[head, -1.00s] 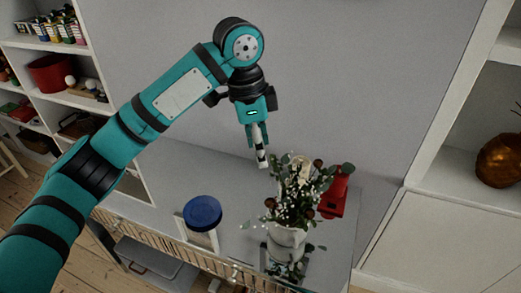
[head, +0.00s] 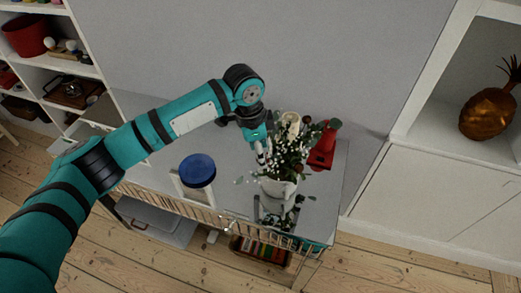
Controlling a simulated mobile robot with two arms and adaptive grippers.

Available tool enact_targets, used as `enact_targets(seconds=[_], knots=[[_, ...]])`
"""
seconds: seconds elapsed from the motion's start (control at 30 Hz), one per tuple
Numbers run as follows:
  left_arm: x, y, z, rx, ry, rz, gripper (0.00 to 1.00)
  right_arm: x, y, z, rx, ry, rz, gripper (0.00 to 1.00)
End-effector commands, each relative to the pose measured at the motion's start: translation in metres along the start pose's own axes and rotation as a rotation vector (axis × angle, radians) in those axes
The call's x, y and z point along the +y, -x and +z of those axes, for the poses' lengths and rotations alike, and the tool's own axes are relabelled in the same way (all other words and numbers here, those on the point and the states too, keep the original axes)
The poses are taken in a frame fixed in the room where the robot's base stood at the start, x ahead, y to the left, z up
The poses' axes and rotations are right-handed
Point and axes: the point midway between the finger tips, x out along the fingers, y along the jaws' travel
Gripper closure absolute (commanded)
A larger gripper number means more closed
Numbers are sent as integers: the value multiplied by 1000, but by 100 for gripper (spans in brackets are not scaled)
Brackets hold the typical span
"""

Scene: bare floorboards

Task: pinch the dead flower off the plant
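The plant (head: 289,152) is a bunch of green leaves, small white blossoms and a few brownish heads in a white vase (head: 279,188) on the grey table. A larger cream flower (head: 289,124) stands at its top. A brownish head (head: 297,169) shows on its right side; I cannot tell whether it is the dead flower. My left gripper (head: 261,155) points down at the left edge of the foliage, very close to it. Its fingers look close together, but their opening is too small to make out. My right gripper is not in view.
A red object (head: 322,150) stands close behind the plant on the right. The grey wall is behind the table (head: 225,195). A white shelf with a golden pineapple (head: 488,113) is at the right.

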Motion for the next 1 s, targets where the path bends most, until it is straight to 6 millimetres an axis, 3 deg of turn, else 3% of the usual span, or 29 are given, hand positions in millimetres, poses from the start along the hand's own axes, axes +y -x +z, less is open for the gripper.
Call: enact_targets(seconds=[0.2,0.47,0.83,1.0], knots=[[0,-12,0,0,0,-2,48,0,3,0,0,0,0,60],[0,-13,0,0,-1,-1,49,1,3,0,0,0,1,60],[0,-12,0,0,-1,-1,97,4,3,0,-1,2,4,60],[0,-12,0,0,-1,-1,100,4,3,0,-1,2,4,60]])
